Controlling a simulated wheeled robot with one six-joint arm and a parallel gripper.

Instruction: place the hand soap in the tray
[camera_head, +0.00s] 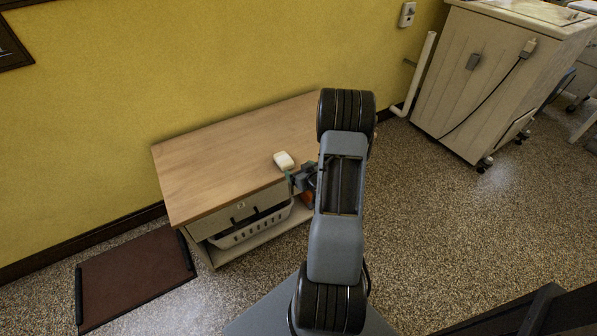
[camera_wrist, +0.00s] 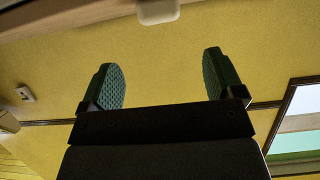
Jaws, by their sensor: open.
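The hand soap, a small white rounded block (camera_head: 284,160), lies on the wooden top of a low table near its front edge. It also shows at the top edge of the wrist view (camera_wrist: 158,10), partly cut off. My gripper (camera_head: 297,181) is at the table's front edge, close to the soap on its near side. In the wrist view my gripper (camera_wrist: 163,75) is open, its two green fingers apart with nothing between them. A flat brown rectangle with dark bars at two ends (camera_head: 135,275) lies on the floor at left; it may be the tray.
The low wooden table (camera_head: 215,165) stands against the yellow wall. A white basket (camera_head: 250,230) sits on its lower shelf. A cream wheeled cabinet (camera_head: 490,75) with a cord and a white pipe (camera_head: 420,70) stand at the right. The speckled floor at right is clear.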

